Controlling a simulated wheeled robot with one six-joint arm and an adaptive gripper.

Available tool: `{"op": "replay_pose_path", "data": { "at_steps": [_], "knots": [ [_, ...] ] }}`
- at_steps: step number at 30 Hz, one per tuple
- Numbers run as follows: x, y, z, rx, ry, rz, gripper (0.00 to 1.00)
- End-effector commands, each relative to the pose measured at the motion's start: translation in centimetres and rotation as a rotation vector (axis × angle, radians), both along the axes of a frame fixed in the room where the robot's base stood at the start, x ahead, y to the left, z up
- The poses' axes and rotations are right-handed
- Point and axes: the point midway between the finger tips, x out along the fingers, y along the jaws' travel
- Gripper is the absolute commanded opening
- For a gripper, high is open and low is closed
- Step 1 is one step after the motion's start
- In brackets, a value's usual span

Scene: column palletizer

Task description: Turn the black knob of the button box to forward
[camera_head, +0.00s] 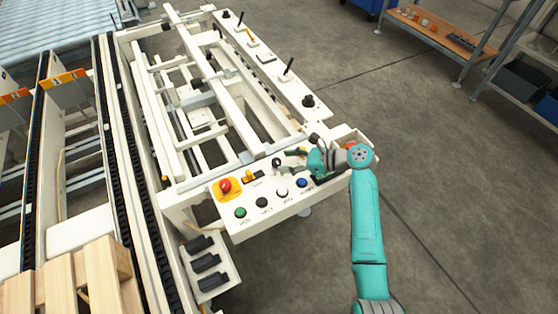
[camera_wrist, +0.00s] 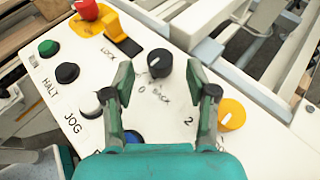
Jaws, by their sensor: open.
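The button box (camera_head: 262,212) is a white panel with its controls facing up; it also fills much of the wrist view (camera_wrist: 185,45). The black knob (camera_wrist: 159,63) has a short white mark on its top, with the labels "0" and "BACK" printed below it. My gripper (camera_wrist: 160,82) is open, with one finger on each side of the knob and the knob just ahead of the fingertips. I cannot tell whether the fingers touch it. In the head view my gripper (camera_head: 292,161) is low over the panel's far edge and hides part of it.
Beside the knob are a yellow knob (camera_wrist: 231,114), a red emergency button (camera_wrist: 87,9) and a yellow switch (camera_wrist: 122,40). Green (camera_wrist: 48,47), black (camera_wrist: 67,72) and blue (camera_wrist: 132,137) buttons line the panel. A white machine frame (camera_head: 150,85) stands behind; open floor (camera_head: 460,190) lies right.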

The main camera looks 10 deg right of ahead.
Motion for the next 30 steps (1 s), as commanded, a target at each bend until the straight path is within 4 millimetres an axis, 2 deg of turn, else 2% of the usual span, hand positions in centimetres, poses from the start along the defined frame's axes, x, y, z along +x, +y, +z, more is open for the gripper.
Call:
{"op": "replay_pose_path", "data": {
  "at_steps": [6, 18, 20, 25, 26, 30],
  "knots": [
    [1.0, 2.1, -0.9, 0.000, 0.000, 0.002, 0.57],
    [1.3, 2.6, -1.2, 0.000, -0.001, 0.000, 0.57],
    [1.3, 2.6, -1.2, 0.000, -0.001, 0.000, 0.45],
    [1.3, 2.6, -1.2, 0.000, -0.001, 0.000, 0.03],
    [1.3, 2.6, -1.2, 0.000, -0.001, 0.000, 0.00],
    [1.3, 2.6, -1.2, 0.000, -0.001, -0.002, 0.00]
  ]
}}
